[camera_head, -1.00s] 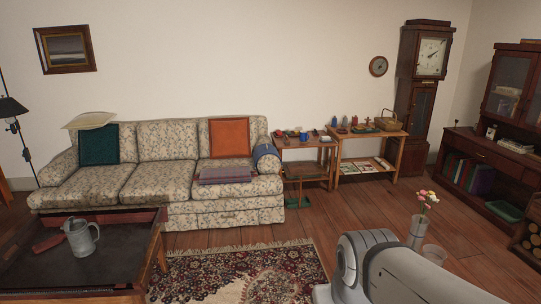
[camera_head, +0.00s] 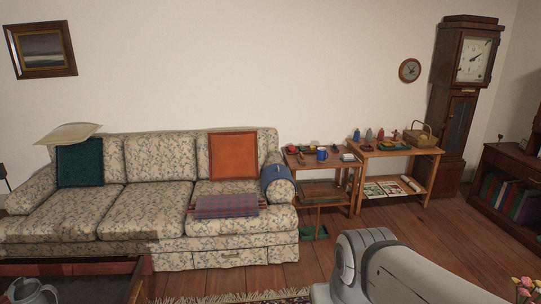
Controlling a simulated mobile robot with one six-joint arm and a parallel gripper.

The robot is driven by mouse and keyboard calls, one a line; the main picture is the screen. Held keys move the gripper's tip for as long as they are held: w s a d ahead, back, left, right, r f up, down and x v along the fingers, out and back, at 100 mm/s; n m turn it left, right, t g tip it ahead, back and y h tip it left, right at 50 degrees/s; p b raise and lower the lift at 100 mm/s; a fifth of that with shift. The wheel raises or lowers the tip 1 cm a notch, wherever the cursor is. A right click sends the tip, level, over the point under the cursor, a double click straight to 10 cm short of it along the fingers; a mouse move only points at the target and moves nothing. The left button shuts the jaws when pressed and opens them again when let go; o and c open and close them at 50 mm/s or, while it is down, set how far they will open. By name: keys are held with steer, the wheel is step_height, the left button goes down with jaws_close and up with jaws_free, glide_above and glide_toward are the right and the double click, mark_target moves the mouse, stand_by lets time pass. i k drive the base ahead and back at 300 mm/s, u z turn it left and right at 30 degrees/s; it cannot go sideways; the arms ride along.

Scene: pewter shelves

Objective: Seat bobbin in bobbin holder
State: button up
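Two small wooden side tables stand against the wall right of the sofa. The left table (camera_head: 294,163) holds several small items and a blue mug (camera_head: 322,154). The right table (camera_head: 436,151) holds several small coloured items (camera_head: 369,135) and a wicker basket (camera_head: 421,134). I cannot tell at this size which item is the bobbin or the bobbin holder. My arm shows at the bottom right, but my gripper is outside the picture.
A floral sofa (camera_head: 158,197) fills the left. A dark coffee table (camera_head: 90,268) with a metal jug (camera_head: 34,292) is at the bottom left. A bookcase (camera_head: 510,190) and clock (camera_head: 462,100) stand right. Flowers (camera_head: 523,288) are at the bottom right corner. Wooden floor before the tables is open.

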mark_target(387, 144)
steer(key=i, duration=2.4)
steer(key=z, duration=2)
steer(key=i, duration=5.05)
steer(key=u, duration=0.65)
